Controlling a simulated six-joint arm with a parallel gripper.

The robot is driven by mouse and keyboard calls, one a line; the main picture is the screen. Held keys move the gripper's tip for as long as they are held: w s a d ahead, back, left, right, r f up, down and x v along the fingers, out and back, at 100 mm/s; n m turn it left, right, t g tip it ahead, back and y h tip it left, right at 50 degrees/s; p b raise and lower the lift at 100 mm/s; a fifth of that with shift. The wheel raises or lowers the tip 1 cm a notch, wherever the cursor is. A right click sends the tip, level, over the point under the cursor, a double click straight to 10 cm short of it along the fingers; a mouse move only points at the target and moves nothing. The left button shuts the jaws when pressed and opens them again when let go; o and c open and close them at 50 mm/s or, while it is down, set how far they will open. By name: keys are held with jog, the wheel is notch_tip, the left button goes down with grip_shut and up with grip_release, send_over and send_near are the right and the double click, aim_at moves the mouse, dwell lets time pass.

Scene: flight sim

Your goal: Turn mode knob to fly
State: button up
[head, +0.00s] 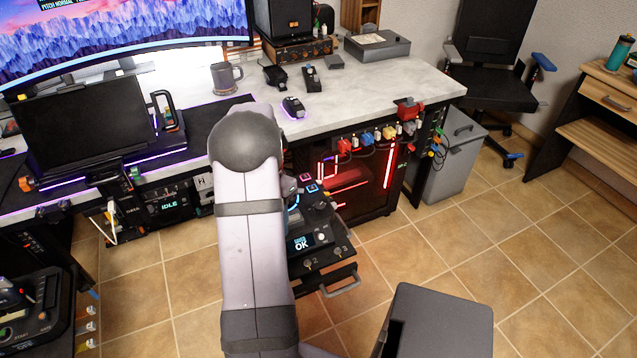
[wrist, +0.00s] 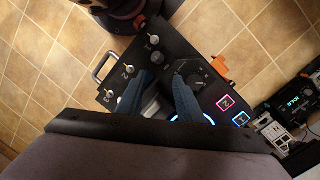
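A black control panel (head: 330,262) stands below the desk, with a small screen reading OK (head: 300,243). In the head view my arm hides the gripper and part of the panel.
Toggle switches (wrist: 130,70) line the panel's edge, and lit square buttons (wrist: 226,102) and a blue glowing ring sit near the fingers. A display reading IDLE (head: 168,206) hangs under the desk (head: 350,95). A grey bin (head: 455,160) stands right. The tiled floor is mostly free.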

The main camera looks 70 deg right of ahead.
aim_at(319, 206)
jog(key=s+d+r+m, duration=0.1)
jog(key=s+d, duration=0.1)
jog(key=d, duration=0.2)
jog(key=s+d+r+m+h+p, duration=0.1)
jog(key=s+d, duration=0.1)
jog(key=d, duration=0.3)
jog(key=s+d+r+m+p, duration=0.1)
jog(key=s+d, duration=0.2)
jog(key=d, duration=0.2)
jog(key=shift+m+t+h, duration=0.3)
jog(key=shift+t, duration=0.1)
jog(key=shift+a+f, duration=0.1)
jog(key=shift+f, duration=3.5)
jog(key=c, duration=0.8)
